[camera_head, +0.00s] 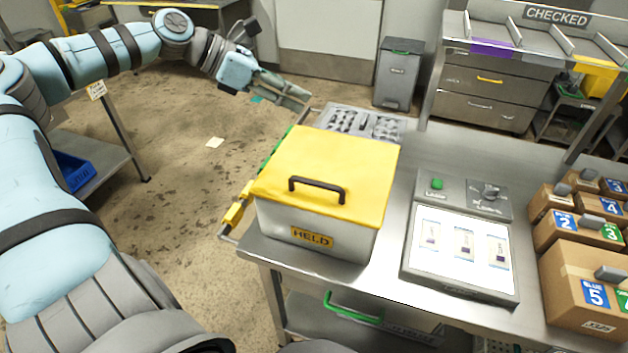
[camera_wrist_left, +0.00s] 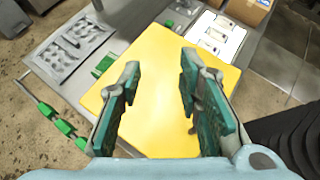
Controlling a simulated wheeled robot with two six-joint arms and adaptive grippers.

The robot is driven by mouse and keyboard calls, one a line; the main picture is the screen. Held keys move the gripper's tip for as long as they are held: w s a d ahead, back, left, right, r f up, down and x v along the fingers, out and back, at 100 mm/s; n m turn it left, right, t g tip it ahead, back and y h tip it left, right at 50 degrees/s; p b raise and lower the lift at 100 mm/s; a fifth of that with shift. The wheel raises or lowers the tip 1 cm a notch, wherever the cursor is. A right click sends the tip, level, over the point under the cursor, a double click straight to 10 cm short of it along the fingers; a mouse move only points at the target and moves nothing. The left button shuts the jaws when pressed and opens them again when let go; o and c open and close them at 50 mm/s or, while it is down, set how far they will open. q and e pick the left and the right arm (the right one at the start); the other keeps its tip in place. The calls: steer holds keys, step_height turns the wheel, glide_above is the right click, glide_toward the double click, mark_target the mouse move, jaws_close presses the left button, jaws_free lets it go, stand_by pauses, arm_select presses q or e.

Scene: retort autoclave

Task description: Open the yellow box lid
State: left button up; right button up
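The box has a yellow lid (camera_head: 330,170) with a dark handle (camera_head: 317,189) near its front edge. The lid lies flat and shut on the pale box body (camera_head: 300,225), which has a HELD label. My left gripper (camera_head: 292,98) is beyond the box's far left side, above lid height and apart from it. In the left wrist view its two fingers (camera_wrist_left: 158,100) are spread with nothing between them, and the yellow lid (camera_wrist_left: 165,60) shows behind them. My right gripper is not in view.
The box stands on a metal table (camera_head: 395,275). A lit panel (camera_head: 460,247) with a green button and several numbered cartons (camera_head: 590,285) are to its right. A metal tray (camera_head: 365,122) with round recesses is behind it. Green and yellow clips sit on the rail at left.

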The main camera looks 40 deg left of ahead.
arm_select(q)
steer(key=s+d+m+g+y, duration=0.3)
steer(key=s+d+m+g, duration=0.25)
steer(key=s+m, duration=0.3)
glide_toward(318, 183)
steer(key=shift+n, duration=0.45)
steer(key=b+x, duration=0.1)
steer(key=x, duration=0.7)
steer(key=shift+d+r, duration=0.1)
jaws_close()
